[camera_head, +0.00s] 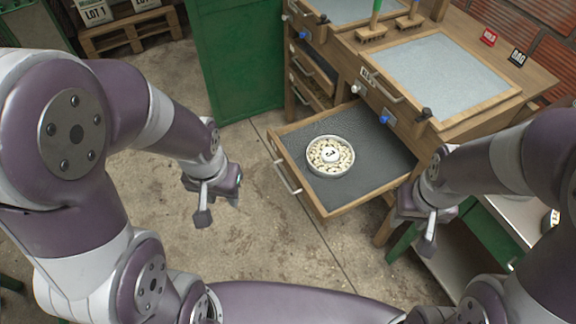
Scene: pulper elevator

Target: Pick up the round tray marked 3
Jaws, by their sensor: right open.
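The round tray (313,168) has a pale metal rim and is full of light beans, with a white disc marked 3 (331,154) in its middle. It sits flat on the dark liner of an open drawer (375,165). My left gripper (219,217) hangs over the floor, left of the drawer and apart from it; whether its jaws are open is hard to see. My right gripper (425,240) is open and empty, near the drawer's front right corner and apart from the tray.
The wooden bench (440,75) with grey top panels stands behind the drawer. A green cabinet (232,60) stands to its left. Brushes (372,33) stand on the bench. A pallet with sacks (125,28) is at the back left. Bare floor (270,245) lies before the drawer.

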